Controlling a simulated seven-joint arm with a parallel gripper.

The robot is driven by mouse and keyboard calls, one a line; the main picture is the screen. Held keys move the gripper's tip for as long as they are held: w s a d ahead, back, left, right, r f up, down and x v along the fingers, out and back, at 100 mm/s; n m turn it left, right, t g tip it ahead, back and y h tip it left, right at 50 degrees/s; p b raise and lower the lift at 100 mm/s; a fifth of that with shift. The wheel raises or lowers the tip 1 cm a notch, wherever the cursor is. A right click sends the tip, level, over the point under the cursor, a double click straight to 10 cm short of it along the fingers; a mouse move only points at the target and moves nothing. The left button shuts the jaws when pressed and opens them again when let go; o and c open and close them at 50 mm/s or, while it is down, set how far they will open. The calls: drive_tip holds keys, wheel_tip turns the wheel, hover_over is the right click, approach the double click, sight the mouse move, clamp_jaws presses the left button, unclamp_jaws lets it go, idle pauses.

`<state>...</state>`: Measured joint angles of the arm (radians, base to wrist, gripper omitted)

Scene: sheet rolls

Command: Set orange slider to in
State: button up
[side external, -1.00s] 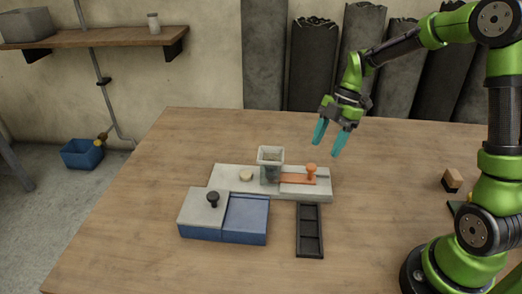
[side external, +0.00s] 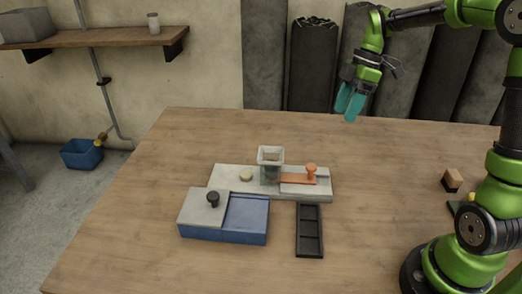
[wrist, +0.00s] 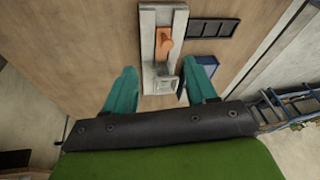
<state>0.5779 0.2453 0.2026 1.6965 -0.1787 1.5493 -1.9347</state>
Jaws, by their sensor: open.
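The orange slider (side external: 297,180) lies flat on the grey base (side external: 228,178), with a round orange knob (side external: 311,170) standing near its right end. Its left end meets the foot of a small square hopper (side external: 270,158). The slider also shows in the wrist view (wrist: 164,43), on the base ahead of the fingers. My gripper (side external: 349,103) is open and empty, with teal fingers, high above the back of the table and well apart from the slider. In the wrist view my gripper (wrist: 162,90) has its fingers spread wide.
A blue box (side external: 247,217) with a grey sliding lid and black knob (side external: 213,198) stands in front of the base. A black tray (side external: 309,231) lies to its right. A small wooden block (side external: 452,180) sits near my arm's base. The table's back right is clear.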

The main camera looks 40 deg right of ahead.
drive_tip(key=s+a+r+m+t+h, duration=0.1)
drive_tip(key=s+a+r+m+t, duration=0.1)
drive_tip(key=s+a+m, duration=0.4)
drive_tip(key=s+a+r+m+t, duration=0.2)
drive_tip(key=s+a+m+t, duration=0.2)
drive_tip(key=s+a+m, duration=0.2)
drive_tip(key=shift+s+a+m+t+h, duration=0.4)
drive_tip(key=shift+s+m, duration=0.55)
drive_tip(key=shift+m, duration=0.85)
drive_tip(key=shift+f, duration=0.1)
